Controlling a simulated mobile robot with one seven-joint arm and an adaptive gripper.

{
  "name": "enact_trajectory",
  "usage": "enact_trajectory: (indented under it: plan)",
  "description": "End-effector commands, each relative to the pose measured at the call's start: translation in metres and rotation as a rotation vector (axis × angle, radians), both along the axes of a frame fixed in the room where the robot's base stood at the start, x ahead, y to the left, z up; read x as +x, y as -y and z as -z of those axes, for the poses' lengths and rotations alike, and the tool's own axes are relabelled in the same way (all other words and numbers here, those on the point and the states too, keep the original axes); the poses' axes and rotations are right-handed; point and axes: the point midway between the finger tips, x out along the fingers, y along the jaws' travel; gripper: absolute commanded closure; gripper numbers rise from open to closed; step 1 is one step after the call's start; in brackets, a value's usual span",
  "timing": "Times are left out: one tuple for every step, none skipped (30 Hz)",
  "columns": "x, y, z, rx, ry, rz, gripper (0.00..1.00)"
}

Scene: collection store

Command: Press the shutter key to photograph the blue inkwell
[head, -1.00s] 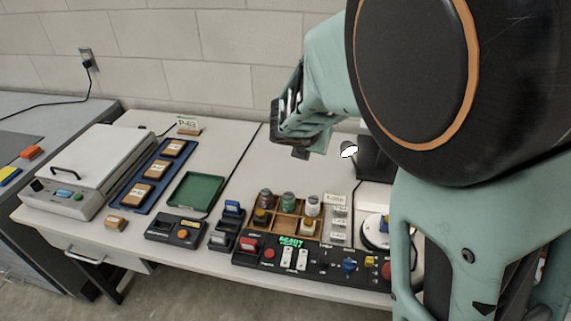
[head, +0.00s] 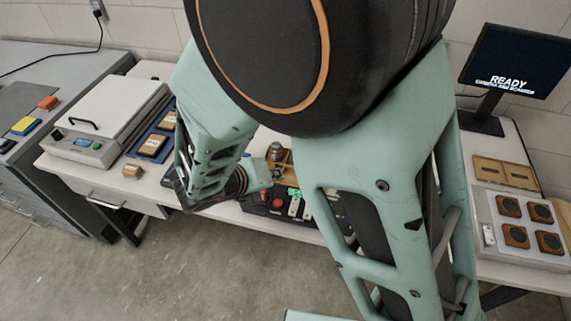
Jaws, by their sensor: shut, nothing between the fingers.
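The control panel (head: 258,208) is partly in view at the table's front edge. It shows a red key (head: 263,195), a red button (head: 277,203), white keys (head: 294,207) and a green lit display (head: 294,192). I cannot tell which one is the shutter key. My arm hides the right part of the panel. The blue inkwell cannot be made out; the photo spot is behind my arm. My gripper (head: 260,175) is small in view and partly hidden by my wrist, over the panel's left end. It looks shut and empty.
A monitor (head: 520,65) at the back right reads READY. A wooden tray (head: 505,172) and a grey plate (head: 487,208) with several brown square blocks lie at the right. A white-lidded scanner (head: 110,110), a blue tray (head: 141,153) and a wooden block (head: 132,171) are at the left.

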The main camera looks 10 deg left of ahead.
Motion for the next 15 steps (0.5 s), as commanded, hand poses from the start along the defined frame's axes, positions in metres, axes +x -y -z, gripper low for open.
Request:
enact_trajectory:
  plan:
    - [0.0,0.0,0.0,0.001,0.0,0.001,1.0]
    - [0.0,0.0,0.001,0.001,0.0,0.001,1.0]
    - [0.0,0.0,0.001,0.001,0.001,0.001,1.0]
    - [0.0,0.0,0.002,0.001,0.001,0.001,1.0]
    - [0.0,0.0,0.004,0.001,0.001,0.001,1.0]
    - [0.0,0.0,0.005,0.001,0.001,0.001,1.0]
    - [0.0,0.0,0.007,0.001,0.001,0.001,1.0]
    - [0.0,0.0,0.009,0.001,0.001,0.001,1.0]
    - [0.0,0.0,0.013,0.001,0.001,0.001,1.0]
    - [0.0,0.0,0.016,0.001,0.001,0.001,1.0]
    - [0.001,0.0,0.019,0.001,0.001,0.001,1.0]
    - [0.0,0.0,0.023,0.001,0.001,0.001,1.0]
    - [0.0,0.0,0.027,0.001,0.001,0.001,1.0]
    - [0.0,0.0,0.03,0.001,0.001,0.001,1.0]
    - [0.0,0.0,0.036,0.001,0.001,0.001,1.0]
